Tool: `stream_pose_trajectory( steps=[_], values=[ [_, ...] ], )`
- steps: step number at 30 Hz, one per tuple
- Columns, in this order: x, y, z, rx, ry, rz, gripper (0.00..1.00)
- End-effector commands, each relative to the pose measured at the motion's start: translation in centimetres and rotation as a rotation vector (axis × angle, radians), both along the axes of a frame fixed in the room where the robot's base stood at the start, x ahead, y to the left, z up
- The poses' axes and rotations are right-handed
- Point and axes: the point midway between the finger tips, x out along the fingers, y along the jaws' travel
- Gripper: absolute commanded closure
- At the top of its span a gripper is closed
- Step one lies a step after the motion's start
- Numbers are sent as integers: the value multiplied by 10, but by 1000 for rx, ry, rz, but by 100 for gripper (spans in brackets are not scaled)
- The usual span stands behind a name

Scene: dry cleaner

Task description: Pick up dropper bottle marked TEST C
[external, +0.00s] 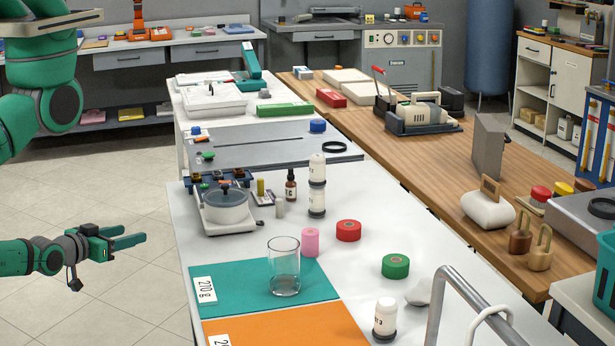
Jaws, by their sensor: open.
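A small amber dropper bottle (291,186) with a black top stands upright on the white table (245,250). It has a pale label with a dark mark that may be a C; I cannot read more. My gripper (134,234) is open and empty. In the picture it is left of the table, over the floor side, well away from the amber bottle. Nothing hides the bottle from this view.
White bottles (317,169) stand just right of the amber bottle, and a scale with a round pot (225,205) stands to its left. A glass beaker (284,268) is on the teal mat (240,292). Pink (311,242), red (348,231) and green (395,266) rolls stand nearby.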

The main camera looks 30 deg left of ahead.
Motion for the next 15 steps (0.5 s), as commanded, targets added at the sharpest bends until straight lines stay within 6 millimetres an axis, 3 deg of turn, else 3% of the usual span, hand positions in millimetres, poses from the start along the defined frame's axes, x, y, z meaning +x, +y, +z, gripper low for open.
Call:
stream_pose_trajectory(
  steps=[2, 4, 15],
  values=[
    [0, 0, 0, 0, 0, 0, 49],
    [0, 0, 0, 0, 0, 0, 62],
    [6, 3, -1, -31, -5, 18, 62]
  ],
)
